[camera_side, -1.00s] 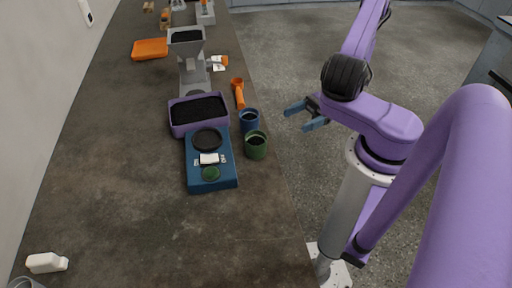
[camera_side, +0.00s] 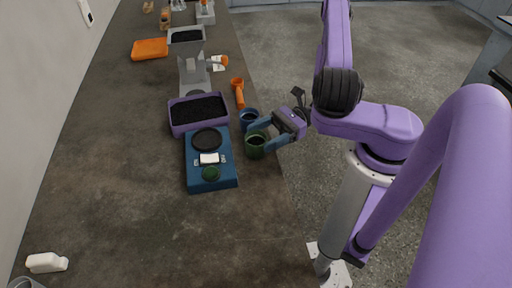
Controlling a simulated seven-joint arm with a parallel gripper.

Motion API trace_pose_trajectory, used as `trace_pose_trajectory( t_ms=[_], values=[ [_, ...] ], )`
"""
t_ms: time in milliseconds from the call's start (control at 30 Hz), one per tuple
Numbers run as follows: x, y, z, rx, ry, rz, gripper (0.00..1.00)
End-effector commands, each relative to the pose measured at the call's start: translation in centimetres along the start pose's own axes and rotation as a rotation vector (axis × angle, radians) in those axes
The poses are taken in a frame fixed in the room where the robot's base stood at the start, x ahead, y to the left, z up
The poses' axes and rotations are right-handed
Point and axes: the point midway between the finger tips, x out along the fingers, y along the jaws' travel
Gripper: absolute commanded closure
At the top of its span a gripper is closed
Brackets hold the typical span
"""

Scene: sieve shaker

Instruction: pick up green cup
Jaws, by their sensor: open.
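The green cup (camera_side: 255,149) stands upright on the bench near its right edge, with dark material inside. My gripper (camera_side: 257,138) is open at the cup, with its blue fingers reaching left toward it. The near finger overlaps the cup's right side in the picture, and the far finger reaches between the green cup and the blue cup. I cannot tell whether either finger touches the cup.
A blue cup (camera_side: 248,118) stands just behind the green cup. A blue scale (camera_side: 225,182) is to the left, with a purple tray (camera_side: 182,130) of dark material behind it. The front of the bench (camera_side: 170,235) is mostly clear.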

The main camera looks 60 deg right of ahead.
Motion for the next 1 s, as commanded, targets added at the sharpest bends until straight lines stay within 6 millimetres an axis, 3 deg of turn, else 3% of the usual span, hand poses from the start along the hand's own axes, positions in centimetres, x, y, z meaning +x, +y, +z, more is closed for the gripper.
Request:
trace_pose_trajectory(
  t_ms=[333,700,833,1000],
  values=[
    [4.0,0.0,0.2,0.002,0.000,0.004,0.29],
    [4.6,-0.1,0.2,0.001,0.000,0.000,0.29],
    [4.6,-0.1,0.2,0.001,0.000,0.000,0.70],
    [4.5,-0.1,0.2,0.001,0.000,0.001,0.71]
  ],
)
